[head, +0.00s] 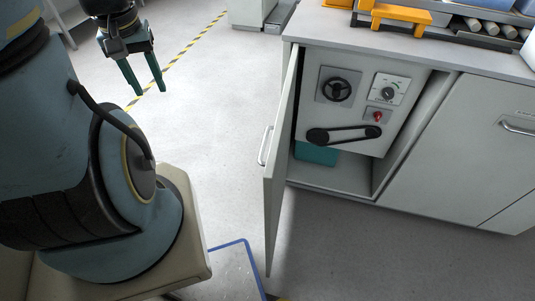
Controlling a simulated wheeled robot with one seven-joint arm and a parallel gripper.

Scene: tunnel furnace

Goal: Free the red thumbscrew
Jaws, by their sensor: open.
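The red thumbscrew (377,116) is small and sits on a little grey plate on the front of a pale panel (318,115) inside the open cabinet. A black crank arm (344,134) lies roughly level just below it. A black handwheel (337,90) is up and left of it, and a dial (388,93) is just above it. My gripper (144,92) is at the upper left, with two green fingers pointing down. It is open and empty, well apart from the cabinet. Whether the crank touches the thumbscrew is too small to tell.
The cabinet door (281,165) stands open toward me, between my gripper and the panel. A teal box (316,153) lies on the cabinet floor under the panel. An orange stand (401,15) and rollers (490,27) are on the worktop (330,28). The floor (215,120) left of the door is clear.

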